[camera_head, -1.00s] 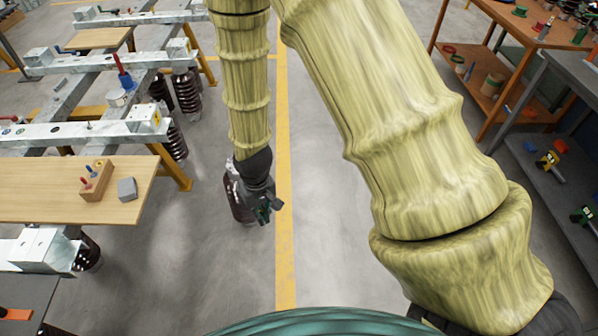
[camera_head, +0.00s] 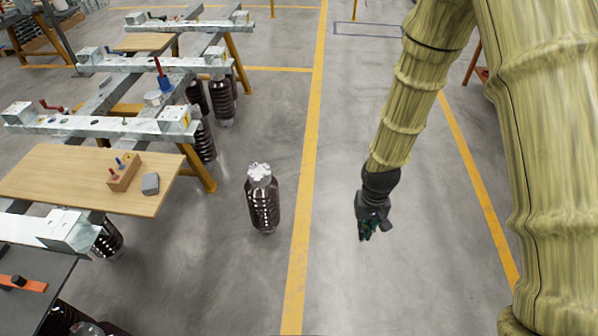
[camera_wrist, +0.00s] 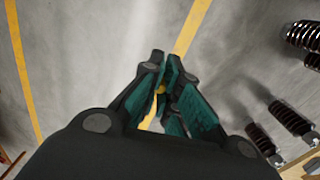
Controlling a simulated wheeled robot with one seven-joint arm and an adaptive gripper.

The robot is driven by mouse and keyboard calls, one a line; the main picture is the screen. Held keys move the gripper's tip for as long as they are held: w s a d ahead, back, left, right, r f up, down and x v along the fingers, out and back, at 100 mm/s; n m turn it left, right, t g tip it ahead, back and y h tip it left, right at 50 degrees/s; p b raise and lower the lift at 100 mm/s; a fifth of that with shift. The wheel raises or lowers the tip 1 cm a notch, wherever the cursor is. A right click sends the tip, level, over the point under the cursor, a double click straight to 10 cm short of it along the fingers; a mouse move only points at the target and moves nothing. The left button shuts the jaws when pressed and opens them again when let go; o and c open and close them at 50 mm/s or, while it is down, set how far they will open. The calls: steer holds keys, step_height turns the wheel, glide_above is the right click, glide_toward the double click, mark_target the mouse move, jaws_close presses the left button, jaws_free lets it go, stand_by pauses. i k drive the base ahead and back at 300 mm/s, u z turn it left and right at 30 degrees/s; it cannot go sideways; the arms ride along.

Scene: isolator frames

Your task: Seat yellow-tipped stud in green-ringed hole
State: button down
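My gripper (camera_head: 367,228) hangs low over the grey floor, right of the yellow floor line and away from the benches. In the wrist view its fingertips (camera_wrist: 166,62) lie close together. A small yellow patch shows between the fingers; I cannot tell whether it is a stud's tip or the floor line behind. A wooden block (camera_head: 122,180) with red and blue studs stands on the wooden board at left. No yellow-tipped stud is clearly visible there. Pale metal beams with holes (camera_head: 100,126) cross the frame at left; a green ring is too small to make out.
A ribbed brown insulator (camera_head: 263,205) stands on the floor between the frame and my arm. Yellow trestle legs (camera_head: 200,170) stand under the beams. The floor around my gripper is clear.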

mark_target(260, 188)
steer(key=z, duration=0.2)
steer(key=i, duration=0.9)
steer(key=u, duration=0.7)
steer(key=i, duration=0.55)
steer(key=u, duration=0.45)
